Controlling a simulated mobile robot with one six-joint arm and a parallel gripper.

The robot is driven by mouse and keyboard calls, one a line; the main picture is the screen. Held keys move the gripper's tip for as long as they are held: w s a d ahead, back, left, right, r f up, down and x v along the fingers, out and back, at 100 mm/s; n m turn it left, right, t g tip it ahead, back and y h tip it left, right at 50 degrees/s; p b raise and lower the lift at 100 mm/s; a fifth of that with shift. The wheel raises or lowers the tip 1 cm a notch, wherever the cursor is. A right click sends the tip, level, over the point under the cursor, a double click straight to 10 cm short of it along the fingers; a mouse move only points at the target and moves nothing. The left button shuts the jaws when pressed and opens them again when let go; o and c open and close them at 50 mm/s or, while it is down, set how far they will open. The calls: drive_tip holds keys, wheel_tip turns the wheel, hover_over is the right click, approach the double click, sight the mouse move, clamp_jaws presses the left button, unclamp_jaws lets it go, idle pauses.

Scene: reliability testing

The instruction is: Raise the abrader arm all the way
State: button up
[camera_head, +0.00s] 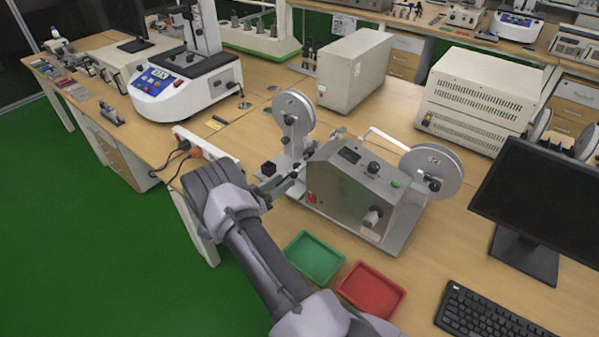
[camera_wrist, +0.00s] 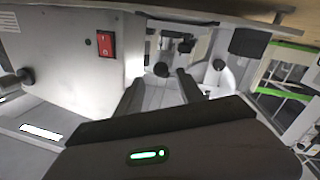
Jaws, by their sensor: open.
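The abrader (camera_head: 352,185) is a grey metal box on a base plate, with a large disc at each end, left (camera_head: 293,110) and right (camera_head: 432,172). I cannot tell surely which part is its arm; a pale bar (camera_head: 385,138) shows behind the box. In the wrist view the box's panel (camera_wrist: 70,60) with its red switch (camera_wrist: 106,44) fills the left side. My gripper (camera_head: 292,180) is at the machine's left end, beside the box. Its dark fingers (camera_wrist: 160,84) are apart. A small black knob (camera_wrist: 161,70) shows between them; contact cannot be told.
A green tray (camera_head: 314,258) and a red tray (camera_head: 372,290) lie on the bench in front of the machine. A monitor (camera_head: 540,205) and keyboard (camera_head: 490,315) stand to the right. A white tester (camera_head: 185,85) and grey cabinets (camera_head: 355,65) are behind. A power strip (camera_head: 205,148) lies left.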

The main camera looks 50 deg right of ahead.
sight(297, 173)
drive_tip(key=d, duration=0.4)
drive_tip(key=d+b, duration=0.1)
drive_tip(key=d, duration=0.3)
drive_tip(key=shift+s+d, duration=0.2)
drive_tip(key=shift+d, duration=0.15)
clamp_jaws()
drive_tip(key=shift+f, duration=0.1)
drive_tip(key=shift+s, duration=0.1)
idle(0.7)
